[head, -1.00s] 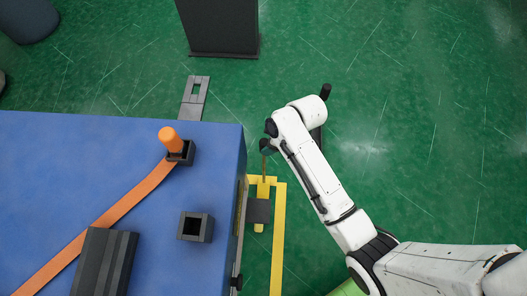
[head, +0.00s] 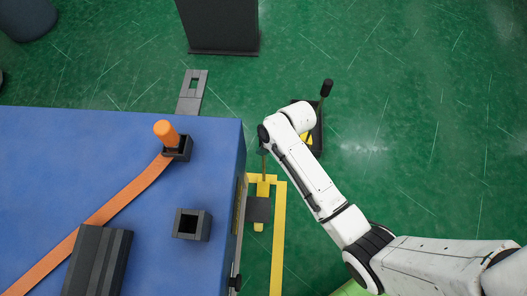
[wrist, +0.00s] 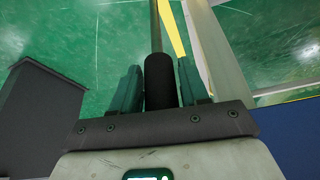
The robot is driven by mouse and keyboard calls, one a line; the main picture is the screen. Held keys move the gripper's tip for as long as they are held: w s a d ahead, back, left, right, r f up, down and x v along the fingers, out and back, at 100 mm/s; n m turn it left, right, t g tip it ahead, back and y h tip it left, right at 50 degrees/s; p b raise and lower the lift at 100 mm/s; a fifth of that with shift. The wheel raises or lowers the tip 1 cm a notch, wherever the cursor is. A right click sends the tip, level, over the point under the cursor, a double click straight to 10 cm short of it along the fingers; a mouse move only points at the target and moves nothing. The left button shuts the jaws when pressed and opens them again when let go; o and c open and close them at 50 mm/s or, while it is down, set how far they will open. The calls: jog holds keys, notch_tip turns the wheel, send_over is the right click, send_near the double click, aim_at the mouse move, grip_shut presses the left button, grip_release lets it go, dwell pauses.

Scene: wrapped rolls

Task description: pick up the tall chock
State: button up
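A yellow upright piece with a dark block (head: 258,210) stands on the floor beside the blue table's right side. A thin rod rises from it towards my gripper (wrist: 160,75). In the wrist view a black cylindrical grip (wrist: 160,82) on that rod sits between my two dark green fingers. The fingers lie close on both sides of it; whether they press on it I cannot tell. In the head view the gripper is mostly hidden under my white arm. A second handled piece, with a black and yellow base (head: 317,140) and black grip (head: 326,88), stands behind my arm. Which one is the tall chock is unclear.
The blue table (head: 60,150) holds an orange strap (head: 125,203), an orange knob (head: 166,132), a hollow black block (head: 192,224) and a ridged dark block (head: 97,262). A yellow frame (head: 279,240) is on the floor. A dark cabinet (head: 222,25) stands behind.

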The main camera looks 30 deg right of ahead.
grip_shut()
dwell(0.9)
jog(key=shift+w+r, duration=0.1)
